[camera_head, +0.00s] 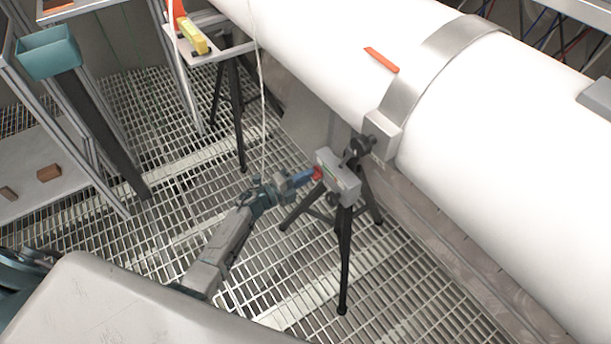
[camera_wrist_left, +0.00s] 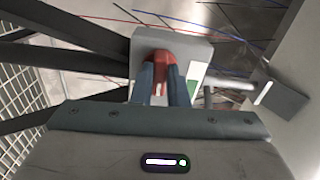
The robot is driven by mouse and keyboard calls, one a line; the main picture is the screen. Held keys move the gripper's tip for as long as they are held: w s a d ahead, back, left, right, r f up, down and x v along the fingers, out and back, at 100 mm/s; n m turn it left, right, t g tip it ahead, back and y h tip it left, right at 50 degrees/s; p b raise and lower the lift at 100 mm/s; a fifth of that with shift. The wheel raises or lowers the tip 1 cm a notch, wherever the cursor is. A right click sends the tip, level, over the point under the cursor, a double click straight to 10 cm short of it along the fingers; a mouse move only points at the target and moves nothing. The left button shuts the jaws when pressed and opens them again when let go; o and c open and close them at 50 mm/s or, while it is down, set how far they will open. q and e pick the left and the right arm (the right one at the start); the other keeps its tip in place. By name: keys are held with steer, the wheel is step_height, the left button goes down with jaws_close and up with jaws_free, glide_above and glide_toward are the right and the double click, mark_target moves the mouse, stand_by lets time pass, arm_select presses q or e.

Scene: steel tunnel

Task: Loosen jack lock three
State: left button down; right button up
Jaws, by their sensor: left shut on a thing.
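The jack is a grey box (camera_head: 338,175) on a black tripod (camera_head: 344,250), standing on the grating beside the white pipe. A red lock handle (camera_head: 318,173) sticks out of the box's left side; it also shows in the left wrist view (camera_wrist_left: 160,63). My left gripper (camera_head: 306,176) is shut on the red handle, its two blue fingers (camera_wrist_left: 166,84) on either side of it. A green and white mark shows on the box's face next to the handle. No number is readable on the jack. My right gripper is not in view.
The large white pipe (camera_head: 480,130) with a metal band (camera_head: 425,75) runs along the right, with an orange strip (camera_head: 381,60) on it. A teal bin (camera_head: 48,52) and a shelf (camera_head: 40,165) with small brown blocks stand at left. A thin white cable (camera_head: 262,110) hangs near my left wrist.

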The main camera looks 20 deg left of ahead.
arm_select(q)
steer(key=shift+f, duration=0.1)
steer(key=c, duration=1.4)
jaws_free()
steer(key=shift+c, duration=0.2)
steer(key=shift+a, duration=0.1)
steer(key=v, duration=1)
steer(key=shift+s+a, duration=0.25)
steer(key=shift+s, duration=0.1)
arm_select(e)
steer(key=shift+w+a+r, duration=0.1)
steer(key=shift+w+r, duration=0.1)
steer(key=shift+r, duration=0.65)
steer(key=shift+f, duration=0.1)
